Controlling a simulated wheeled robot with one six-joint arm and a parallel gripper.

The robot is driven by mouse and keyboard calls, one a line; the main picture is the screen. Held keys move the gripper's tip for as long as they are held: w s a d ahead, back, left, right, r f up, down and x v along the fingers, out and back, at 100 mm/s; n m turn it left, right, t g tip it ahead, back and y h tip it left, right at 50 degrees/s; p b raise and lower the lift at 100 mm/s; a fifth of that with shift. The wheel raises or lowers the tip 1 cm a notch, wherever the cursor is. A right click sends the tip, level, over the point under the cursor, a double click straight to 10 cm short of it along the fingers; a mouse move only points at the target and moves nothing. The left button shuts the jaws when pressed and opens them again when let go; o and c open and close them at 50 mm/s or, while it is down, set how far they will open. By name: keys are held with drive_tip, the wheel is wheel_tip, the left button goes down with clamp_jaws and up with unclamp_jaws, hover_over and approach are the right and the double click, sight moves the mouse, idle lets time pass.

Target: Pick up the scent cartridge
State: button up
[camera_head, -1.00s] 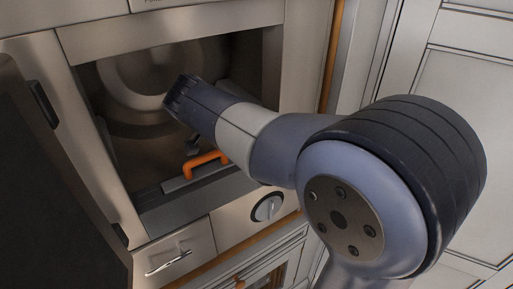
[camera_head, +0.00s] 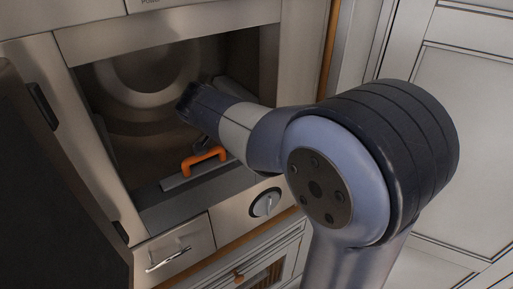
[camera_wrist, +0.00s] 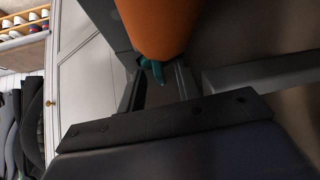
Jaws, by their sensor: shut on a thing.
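My gripper shows in the wrist view (camera_wrist: 160,88), shut on a small teal piece (camera_wrist: 152,68) that looks like the scent cartridge. Only a little of the teal shows between the dark fingers, below a large rounded orange shape (camera_wrist: 155,25). In the head view my gripper (camera_head: 203,145) is mostly hidden by my wrist. It is inside the open steel compartment (camera_head: 110,150), just above an orange handle (camera_head: 204,158). The cartridge cannot be made out there.
The orange handle stands on a grey bar (camera_head: 180,183) at the opening's front lip. A dark open door (camera_head: 55,180) borders the left side. White cabinet panels (camera_head: 460,130) stand at right.

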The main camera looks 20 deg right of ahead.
clamp_jaws()
